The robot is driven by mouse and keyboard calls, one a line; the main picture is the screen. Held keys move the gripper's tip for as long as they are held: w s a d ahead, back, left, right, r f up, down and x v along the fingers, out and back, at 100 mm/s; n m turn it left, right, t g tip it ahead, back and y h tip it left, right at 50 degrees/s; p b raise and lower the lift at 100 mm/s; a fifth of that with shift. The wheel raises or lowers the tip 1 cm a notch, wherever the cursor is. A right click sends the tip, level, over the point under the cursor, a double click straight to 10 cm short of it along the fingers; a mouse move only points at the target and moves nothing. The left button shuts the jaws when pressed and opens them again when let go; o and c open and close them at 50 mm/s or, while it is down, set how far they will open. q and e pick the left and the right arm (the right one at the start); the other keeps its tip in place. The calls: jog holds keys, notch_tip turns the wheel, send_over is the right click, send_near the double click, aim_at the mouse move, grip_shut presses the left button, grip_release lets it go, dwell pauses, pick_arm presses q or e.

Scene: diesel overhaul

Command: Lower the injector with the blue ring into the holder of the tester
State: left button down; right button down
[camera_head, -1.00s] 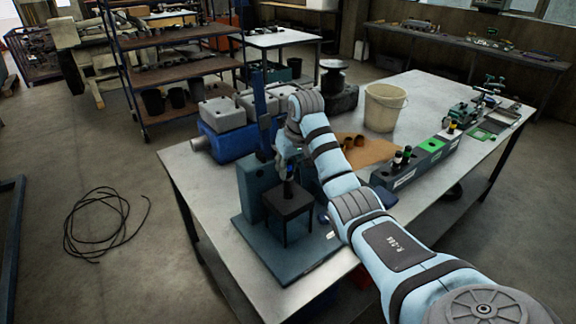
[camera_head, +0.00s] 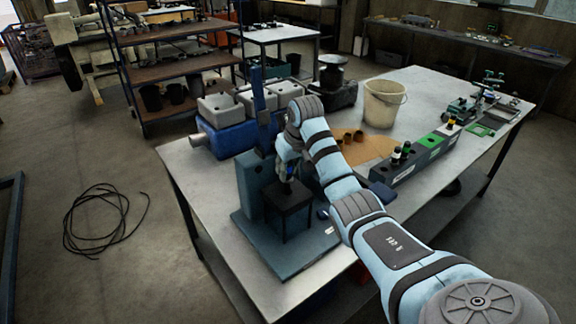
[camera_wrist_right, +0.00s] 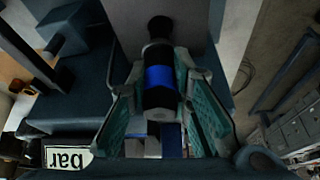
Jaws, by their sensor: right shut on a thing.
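The tester (camera_head: 252,190) is a blue-grey stand on a flat base plate at the table's near left corner. Its holder (camera_head: 285,201) is a dark, small table-like block on legs. My right gripper (camera_head: 289,176) is above the holder, shut on the injector. In the right wrist view the injector with the blue ring (camera_wrist_right: 159,76) stands between the teal finger pads (camera_wrist_right: 160,110), its dark end pointing away from the wrist toward a grey surface. In the head view the injector is mostly hidden, so I cannot tell how deep its tip sits. My left gripper is not in view.
A blue box with grey blocks (camera_head: 230,137) stands behind the tester. A label reading "bar" (camera_wrist_right: 68,157) shows in the right wrist view.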

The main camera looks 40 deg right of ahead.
aim_at(288, 178)
jog(key=shift+f, duration=0.85)
jog(key=shift+f+b, duration=0.3)
jog(key=shift+f, duration=0.9)
jog(key=shift+p, duration=0.4)
jog(key=c, duration=1.4)
grip_release()
jog(key=shift+o, duration=0.3)
jog(key=o, duration=0.4)
